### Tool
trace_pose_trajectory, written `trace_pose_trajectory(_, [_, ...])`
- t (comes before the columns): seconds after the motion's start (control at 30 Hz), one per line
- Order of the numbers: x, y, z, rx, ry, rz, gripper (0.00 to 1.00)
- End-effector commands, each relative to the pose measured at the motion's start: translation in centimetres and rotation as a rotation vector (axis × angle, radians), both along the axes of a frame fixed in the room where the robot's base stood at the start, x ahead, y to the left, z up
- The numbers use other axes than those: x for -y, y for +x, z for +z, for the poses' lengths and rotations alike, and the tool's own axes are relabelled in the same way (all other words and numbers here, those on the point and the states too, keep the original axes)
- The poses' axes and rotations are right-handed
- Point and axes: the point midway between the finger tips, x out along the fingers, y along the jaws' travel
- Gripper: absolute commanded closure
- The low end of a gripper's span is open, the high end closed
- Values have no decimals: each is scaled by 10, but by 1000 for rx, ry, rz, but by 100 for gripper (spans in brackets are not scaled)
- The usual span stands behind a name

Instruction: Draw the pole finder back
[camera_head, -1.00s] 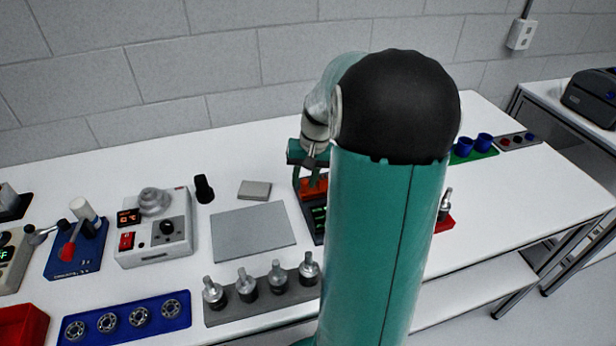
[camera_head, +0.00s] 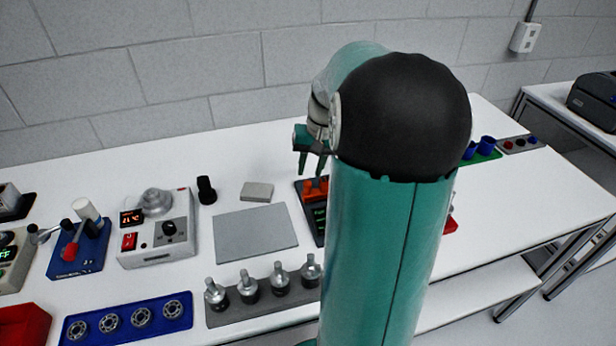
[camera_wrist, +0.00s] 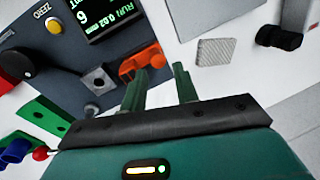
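An orange part (camera_wrist: 143,62), which I take to be the pole finder, sits on a dark test unit (camera_wrist: 60,75) with a green-lit display (camera_wrist: 102,18). The head view also shows the orange part (camera_head: 315,188). My gripper (camera_head: 311,173) hangs over the unit, fingers pointing down and apart, just above the orange part. My arm hides the right side of the unit in the head view.
A grey mat (camera_head: 255,232) lies left of the unit, with a grey block (camera_head: 257,192) behind it. A rack of silver parts (camera_head: 265,295) stands in front. A white meter box (camera_head: 157,230) is further left. Blue cups (camera_head: 478,148) stand at the back right.

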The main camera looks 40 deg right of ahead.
Motion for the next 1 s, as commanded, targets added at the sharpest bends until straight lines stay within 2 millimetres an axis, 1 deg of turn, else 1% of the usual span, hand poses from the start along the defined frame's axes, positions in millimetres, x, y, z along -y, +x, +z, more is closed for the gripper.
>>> trace_pose_trajectory(0.03, [1, -1, 12, 3, -3, 1, 70])
trace_pose_trajectory(0.2, [7, -5, 49, 3, -3, 1, 70])
trace_pose_trajectory(0.3, [9, -8, 68, 3, -2, 1, 70])
trace_pose_trajectory(0.4, [11, -9, 81, 2, 0, 2, 70])
trace_pose_trajectory(0.5, [12, -11, 88, 1, 1, 2, 70])
trace_pose_trajectory(0.6, [13, -11, 91, 1, 1, 1, 70])
trace_pose_trajectory(1.0, [13, -11, 91, 0, 1, 1, 70])
